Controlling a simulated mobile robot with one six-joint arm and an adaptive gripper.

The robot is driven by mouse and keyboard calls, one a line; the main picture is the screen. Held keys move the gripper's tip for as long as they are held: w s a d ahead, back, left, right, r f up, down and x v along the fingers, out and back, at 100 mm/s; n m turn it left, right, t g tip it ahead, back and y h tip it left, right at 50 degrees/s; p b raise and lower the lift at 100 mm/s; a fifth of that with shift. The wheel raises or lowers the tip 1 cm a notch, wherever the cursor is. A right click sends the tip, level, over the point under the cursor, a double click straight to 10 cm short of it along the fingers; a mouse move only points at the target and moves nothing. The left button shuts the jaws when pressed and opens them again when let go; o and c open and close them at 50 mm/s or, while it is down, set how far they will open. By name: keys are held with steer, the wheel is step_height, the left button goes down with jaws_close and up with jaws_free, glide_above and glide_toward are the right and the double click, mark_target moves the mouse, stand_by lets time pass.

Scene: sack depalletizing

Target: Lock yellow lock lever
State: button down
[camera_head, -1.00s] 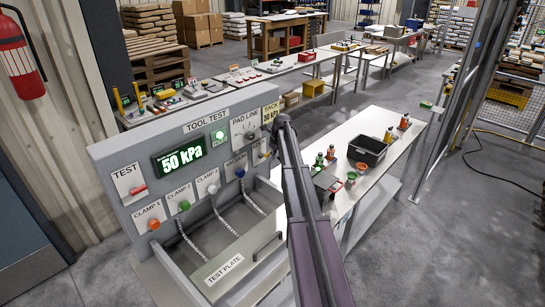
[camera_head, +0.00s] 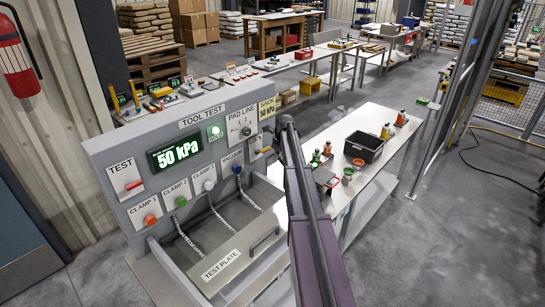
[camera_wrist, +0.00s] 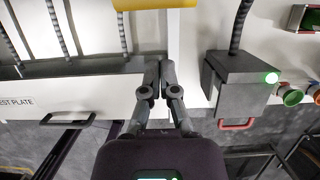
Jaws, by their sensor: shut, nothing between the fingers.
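A yellow lever (camera_head: 264,151) shows small at the lower right edge of the grey tool test panel (camera_head: 205,105), partly hidden beside my arm. In the wrist view a yellow bar (camera_wrist: 155,4), seemingly the same lever, is cut off by the top edge. My gripper (camera_wrist: 160,65) is shut and empty, its two dark fingertips together below the yellow bar in the picture and apart from it. In the head view the dark end of my arm (camera_head: 284,122) is just right of the panel's edge.
Hoses run down to the test plate (camera_head: 221,263). A grey box with a green light (camera_wrist: 243,75) sits right of my gripper. A black bin (camera_head: 364,147) stands on the white table.

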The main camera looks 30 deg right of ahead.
steer(key=p+v, duration=0.8)
steer(key=v, duration=0.1)
steer(key=shift+w+r+p, duration=0.2)
steer(key=shift+w+p, duration=0.05)
steer(key=shift+p, duration=0.1)
steer(key=shift+a, duration=0.1)
stand_by(0.6)
steer(key=s+a+f+n+b, duration=0.3)
steer(key=s+a+n, duration=0.15)
steer(key=a, duration=0.25)
steer(key=s+a+f+n+g+b, duration=0.1)
steer(key=s+a+f+n+b, duration=0.25)
steer(key=a+n, duration=0.3)
steer(key=s+a+f+n+b, duration=0.3)
steer(key=s+a+n, duration=0.15)
steer(key=a, duration=0.35)
steer(key=s+a+f+n+b, duration=0.2)
steer(key=s+a+f+n, duration=0.1)
steer(key=s+a+n, duration=0.1)
steer(key=s+a+f+n+g+b, duration=0.1)
steer(key=s+a+f+n+b, duration=0.2)
steer(key=s+n, duration=0.3)
steer(key=s+a+f+n+g+h+b, duration=0.1)
steer(key=s+a+f+n+b, duration=0.2)
steer(key=s+a+n, duration=0.3)
steer(key=shift+s+a, duration=0.1)
steer(key=shift+s, duration=1.4)
steer(key=shift+s+a+n, duration=0.15)
steer(key=shift+s+n, duration=0.05)
steer(key=shift+n, duration=0.15)
